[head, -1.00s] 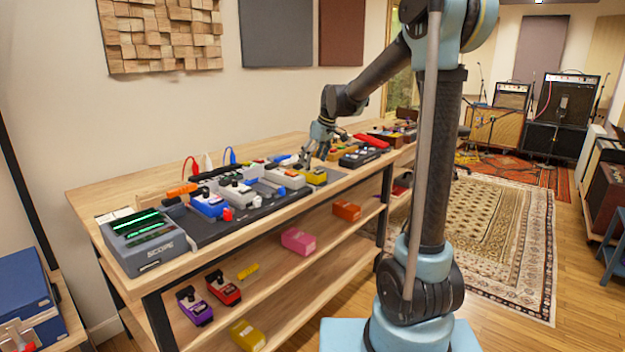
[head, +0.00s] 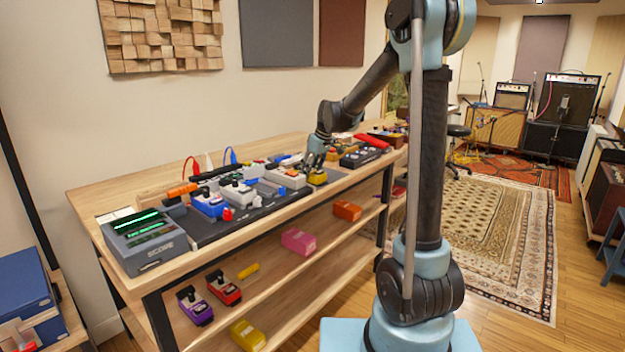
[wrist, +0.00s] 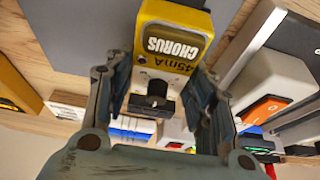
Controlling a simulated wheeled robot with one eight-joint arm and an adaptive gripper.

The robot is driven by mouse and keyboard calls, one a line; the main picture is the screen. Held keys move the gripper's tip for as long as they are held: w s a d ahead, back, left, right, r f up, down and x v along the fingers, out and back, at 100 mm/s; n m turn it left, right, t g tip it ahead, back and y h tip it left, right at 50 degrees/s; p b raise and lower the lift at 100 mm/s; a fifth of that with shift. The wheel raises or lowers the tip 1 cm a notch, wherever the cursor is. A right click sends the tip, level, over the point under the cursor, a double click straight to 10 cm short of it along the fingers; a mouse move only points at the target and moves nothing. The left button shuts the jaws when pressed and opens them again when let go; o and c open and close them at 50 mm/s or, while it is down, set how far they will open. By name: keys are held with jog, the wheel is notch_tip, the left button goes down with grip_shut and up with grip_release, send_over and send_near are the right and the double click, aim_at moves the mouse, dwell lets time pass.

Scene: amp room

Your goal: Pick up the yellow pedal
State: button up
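In the wrist view the yellow pedal (wrist: 172,40) lies between the two fingers of my gripper (wrist: 163,85), one along each side. My gripper (head: 314,162) is lowered onto the pedal from above and partly hides it in the head view. The fingers look open around the pedal; whether they touch it is hard to tell.
A white pedal (head: 286,178) stands close on the left. A black multi-switch pedal (head: 361,157) stands on the right. Another yellow pedal (head: 247,335) lies on the lowest shelf, with a pink pedal (head: 298,241) on the shelf above.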

jog(key=c, duration=0.3)
jog(key=shift+c, duration=0.2)
